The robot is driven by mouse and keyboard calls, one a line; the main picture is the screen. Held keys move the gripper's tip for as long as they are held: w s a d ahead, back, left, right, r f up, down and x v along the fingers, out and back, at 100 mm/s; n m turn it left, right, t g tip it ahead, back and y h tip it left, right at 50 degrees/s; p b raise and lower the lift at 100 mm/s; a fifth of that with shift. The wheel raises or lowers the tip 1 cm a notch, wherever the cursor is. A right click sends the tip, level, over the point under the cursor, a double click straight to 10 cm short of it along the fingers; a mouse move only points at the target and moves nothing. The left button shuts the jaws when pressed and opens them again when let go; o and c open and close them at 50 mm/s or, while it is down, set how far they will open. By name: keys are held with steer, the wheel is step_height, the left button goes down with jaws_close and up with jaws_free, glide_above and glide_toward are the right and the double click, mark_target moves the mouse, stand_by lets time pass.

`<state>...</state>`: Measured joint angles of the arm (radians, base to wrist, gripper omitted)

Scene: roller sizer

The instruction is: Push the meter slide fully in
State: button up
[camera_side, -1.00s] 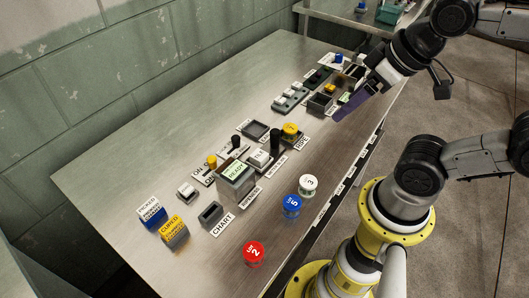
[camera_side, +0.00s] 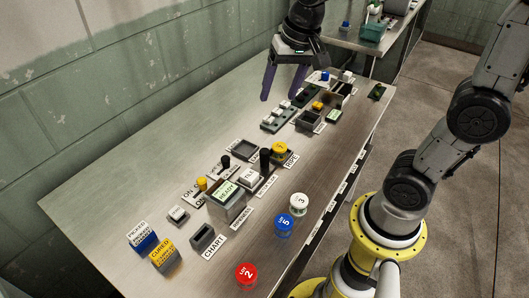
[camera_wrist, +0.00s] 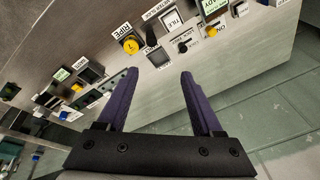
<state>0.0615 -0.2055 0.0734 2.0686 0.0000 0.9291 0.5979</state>
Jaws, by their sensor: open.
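My gripper (camera_side: 282,92) is open and empty, fingers pointing down, above the far back part of the table, well apart from the handle. In the wrist view my gripper (camera_wrist: 158,74) shows two separated purple fingers with nothing between them.
The READY box (camera_side: 227,202), a yellow-topped part (camera_side: 279,151) and a dark tray (camera_side: 243,149) crowd mid-table. Red (camera_side: 246,275), blue (camera_side: 284,225) and white (camera_side: 299,203) lots stand along the front. The back-left tabletop is bare.

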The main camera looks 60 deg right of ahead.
steer(key=w+d+f+m+g, duration=0.1)
steer(key=w+f+g, duration=0.1)
steer(key=w+f, duration=0.25)
steer(key=g, duration=0.1)
glide_toward(264, 150)
step_height(264, 150, down, 11)
steer(key=shift+d+r, duration=0.1)
jaws_close()
stand_by(0.4)
steer(key=shift+r, duration=0.1)
stand_by(1.0)
